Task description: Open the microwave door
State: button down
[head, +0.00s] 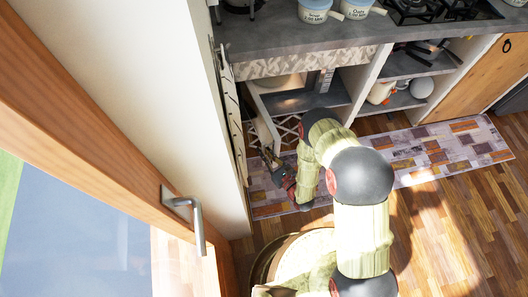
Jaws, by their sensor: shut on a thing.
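I cannot clearly pick out a microwave or its door in the head view. Under the counter is an open bay with a pale frame and a grey shelf (310,99). A narrow white panel with dark marks (234,125) stands upright at the bay's left side, seen nearly edge-on. My gripper (268,154) is low in front of the bay, close to the right of this panel, by a white lattice piece (289,131). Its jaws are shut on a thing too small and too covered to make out.
The grey countertop (270,34) holds labelled pots (315,11) and a gas hob (440,10). Open shelves (408,66) and a wooden cabinet door (490,75) are to the right. A patchwork rug (440,150) lies on the wooden floor. A pale wall and a wood-framed door with a metal handle (194,218) close off the left.

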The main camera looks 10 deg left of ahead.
jog(key=shift+s+f, duration=0.2)
jog(key=shift+s, duration=0.1)
jog(key=c, duration=2.3)
grip_release()
jog(key=shift+o, duration=0.5)
jog(key=shift+w+r, duration=0.1)
jog(key=shift+d, duration=0.1)
jog(key=v, duration=1.1)
jog(key=shift+s+d, duration=0.3)
